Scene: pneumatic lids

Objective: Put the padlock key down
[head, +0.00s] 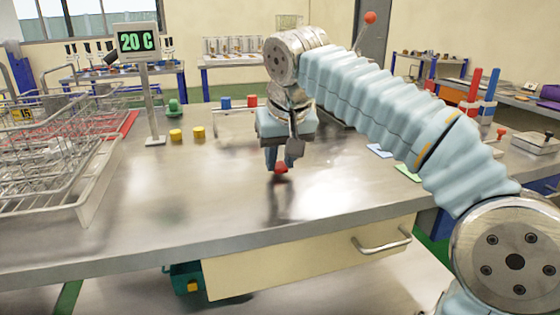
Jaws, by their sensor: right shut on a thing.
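My right gripper (280,160) points down over the middle of the steel table (170,205). It is shut on a small red thing, which I take to be the padlock key (281,168), and holds it by its upper part. The red piece shows below the fingertips; the rest is hidden between the fingers. A reddish reflection shows on the tabletop below, and the key looks a little above the surface. My left gripper is not in view.
Wire baskets (75,150) fill the table's left side. A display reading 20 C (136,41) stands on a post. Two yellow cylinders (199,132) sit near it. Coloured cards (408,172) lie to the right. A closed drawer (310,262) is under the front edge. The front middle tabletop is clear.

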